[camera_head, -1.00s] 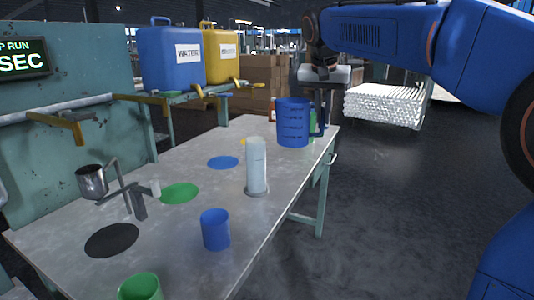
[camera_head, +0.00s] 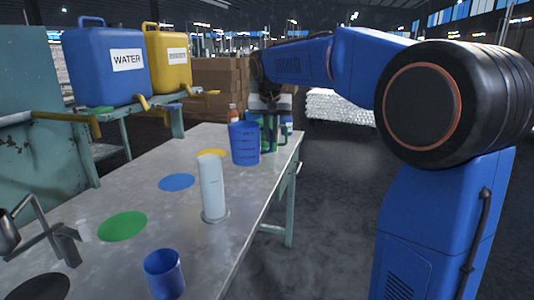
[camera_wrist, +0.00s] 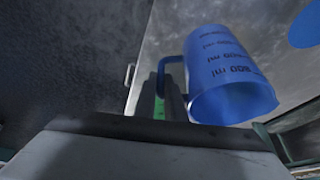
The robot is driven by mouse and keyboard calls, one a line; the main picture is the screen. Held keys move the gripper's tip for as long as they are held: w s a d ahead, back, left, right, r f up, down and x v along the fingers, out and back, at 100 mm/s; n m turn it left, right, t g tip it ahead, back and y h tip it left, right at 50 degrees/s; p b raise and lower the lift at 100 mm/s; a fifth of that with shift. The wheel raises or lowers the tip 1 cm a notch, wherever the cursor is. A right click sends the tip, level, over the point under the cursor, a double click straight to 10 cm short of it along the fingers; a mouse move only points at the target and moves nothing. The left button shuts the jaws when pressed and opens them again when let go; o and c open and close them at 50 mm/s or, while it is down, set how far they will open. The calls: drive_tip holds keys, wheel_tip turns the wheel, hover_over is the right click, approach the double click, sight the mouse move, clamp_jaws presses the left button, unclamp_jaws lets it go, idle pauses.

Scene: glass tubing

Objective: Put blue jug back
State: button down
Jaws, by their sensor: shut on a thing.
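The blue jug (camera_head: 244,143) with dark volume marks stands roughly upright at the far end of the metal table in the head view. My gripper (camera_head: 270,132) is at its right side, shut on its handle. In the wrist view the jug (camera_wrist: 228,75) shows its mouth and marks, with the handle (camera_wrist: 163,72) on its left, by my fingers (camera_wrist: 172,103). I cannot tell whether the jug's base touches the table. A flat blue disc (camera_head: 177,182) lies bare on the table; a blue patch also shows in the wrist view (camera_wrist: 303,25).
A clear cylinder (camera_head: 211,188) stands in front of the jug. A small blue cup (camera_head: 163,274), a green disc (camera_head: 122,226) and a yellow disc (camera_head: 211,153) are on the table. A red-capped bottle (camera_head: 233,114) and something green are behind the jug.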

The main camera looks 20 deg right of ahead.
sight(271, 146)
drive_tip(key=shift+f, duration=2.7)
drive_tip(key=c, duration=1.8)
unclamp_jaws()
drive_tip(key=shift+c, duration=0.2)
drive_tip(key=v, duration=1.2)
drive_tip(key=s+f+n, duration=0.1)
drive_tip(key=s+f, duration=0.7)
drive_tip(key=s, duration=0.4)
drive_tip(key=s+f+n+y, duration=0.1)
drive_tip(key=s+f+n, duration=0.1)
drive_tip(key=s+f, duration=0.6)
drive_tip(key=s+f+n+y, duration=0.1)
drive_tip(key=s+f, duration=0.7)
drive_tip(key=s, duration=0.9)
drive_tip(key=shift+d+f+n+t, duration=0.2)
drive_tip(key=shift+d+n+t, duration=0.1)
drive_tip(key=shift+n, duration=0.2)
